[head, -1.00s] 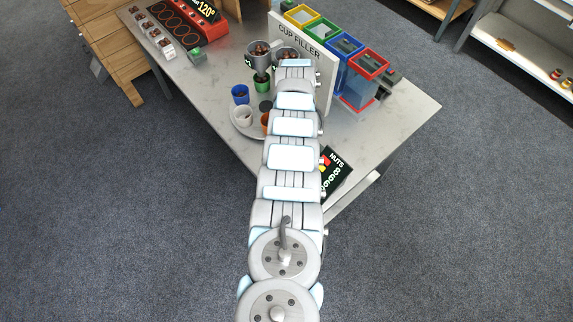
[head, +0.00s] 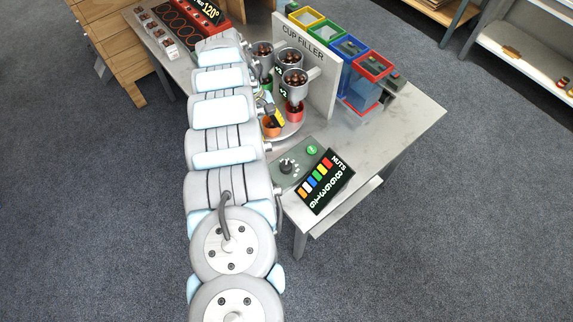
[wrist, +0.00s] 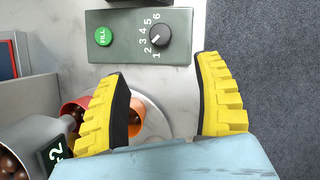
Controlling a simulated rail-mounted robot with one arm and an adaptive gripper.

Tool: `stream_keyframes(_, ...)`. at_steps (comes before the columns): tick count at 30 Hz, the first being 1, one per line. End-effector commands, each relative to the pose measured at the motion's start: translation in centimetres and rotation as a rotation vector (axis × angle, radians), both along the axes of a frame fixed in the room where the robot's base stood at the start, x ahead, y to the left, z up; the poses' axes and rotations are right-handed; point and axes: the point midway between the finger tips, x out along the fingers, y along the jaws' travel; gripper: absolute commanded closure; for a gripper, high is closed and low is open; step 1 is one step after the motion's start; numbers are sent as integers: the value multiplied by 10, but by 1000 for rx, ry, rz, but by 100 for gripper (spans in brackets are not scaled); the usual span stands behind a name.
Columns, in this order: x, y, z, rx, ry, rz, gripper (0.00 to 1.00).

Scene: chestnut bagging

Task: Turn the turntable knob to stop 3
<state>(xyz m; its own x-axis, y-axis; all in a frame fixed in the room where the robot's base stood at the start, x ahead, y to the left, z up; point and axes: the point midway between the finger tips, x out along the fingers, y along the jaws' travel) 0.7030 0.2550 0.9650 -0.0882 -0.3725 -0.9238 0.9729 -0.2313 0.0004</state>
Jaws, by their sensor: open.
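The turntable knob (wrist: 160,36) is a dark round dial on a grey-green control box (wrist: 127,48), with numbers 1 to 6 around it. The knob (head: 287,166) also shows in the head view. Its pale pointer mark is too small to read surely. My gripper (wrist: 163,75) is open and empty, its yellow fingers apart, short of the box and not touching the knob. In the head view a yellow finger (head: 281,117) shows beside the cups. The round turntable (head: 292,130) carries an orange cup (head: 270,127) and a red cup (head: 295,112); my arm hides part of it.
A green FILL button (wrist: 104,36) sits beside the knob. A nuts display (head: 325,183) stands by the box. Metal hoppers of nuts (head: 294,80) hang from the CUP FILLER panel (head: 322,85). Coloured bins (head: 350,70) stand behind it. The table's right side (head: 405,115) is clear.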

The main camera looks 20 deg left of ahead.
Motion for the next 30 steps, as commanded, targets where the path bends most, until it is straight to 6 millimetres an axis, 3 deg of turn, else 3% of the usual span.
stream_keyframes(18, -10, -38, -95, 0, 0, 0, 32)
stream_keyframes(30, -14, -55, -138, 0, 0, 0, 32)
